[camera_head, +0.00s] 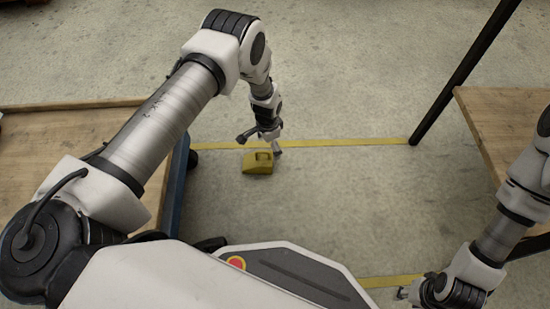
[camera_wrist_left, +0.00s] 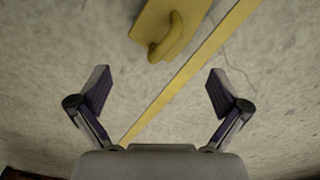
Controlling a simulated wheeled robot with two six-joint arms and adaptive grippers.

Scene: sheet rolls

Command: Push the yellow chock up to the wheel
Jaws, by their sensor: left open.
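The yellow chock (camera_head: 258,164) lies on the concrete floor beside a yellow floor line, and its raised handle shows. In the left wrist view the chock (camera_wrist_left: 150,22) is at the top, cut by the frame edge. My left gripper (camera_head: 261,145) is open and points down just behind the chock. In the wrist view its spread fingers (camera_wrist_left: 158,90) have only floor and line between them, and the chock is beyond the tips. A dark wheel (camera_head: 193,159) shows in part at the edge of the blue-framed cart, left of the chock. My right gripper (camera_head: 403,293) is at lower right, mostly hidden.
The cart's wooden deck (camera_head: 50,150) fills the left side. A wooden table (camera_head: 500,120) and a dark post (camera_head: 460,75) stand at the right. The floor between the chock and the cart is clear. Another yellow line (camera_head: 390,281) runs along the front.

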